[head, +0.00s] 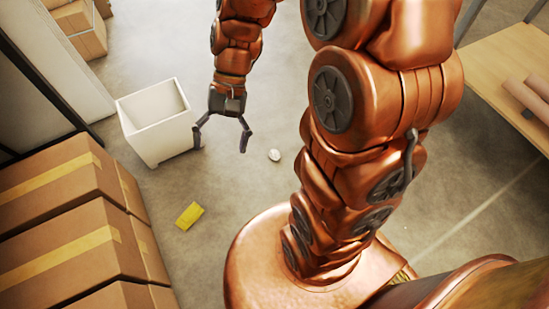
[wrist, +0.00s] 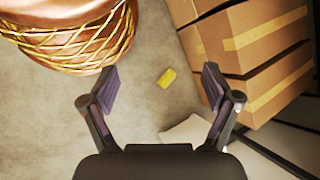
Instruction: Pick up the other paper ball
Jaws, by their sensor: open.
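A small white paper ball (head: 274,155) lies on the concrete floor in the head view, just right of my gripper (head: 222,140). My gripper is open and empty, pointing down above the floor between the white bin (head: 158,128) and the ball. I cannot make out the paper ball in the wrist view. The bin is open at the top; part of a white edge, likely the bin (wrist: 190,132), shows behind the right finger.
A yellow block (head: 189,215) lies on the floor, also visible in the wrist view (wrist: 167,78). Stacked cardboard boxes (head: 60,215) stand at left. A wooden table (head: 500,70) with brown rolls (head: 525,100) is at right. The floor around the ball is clear.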

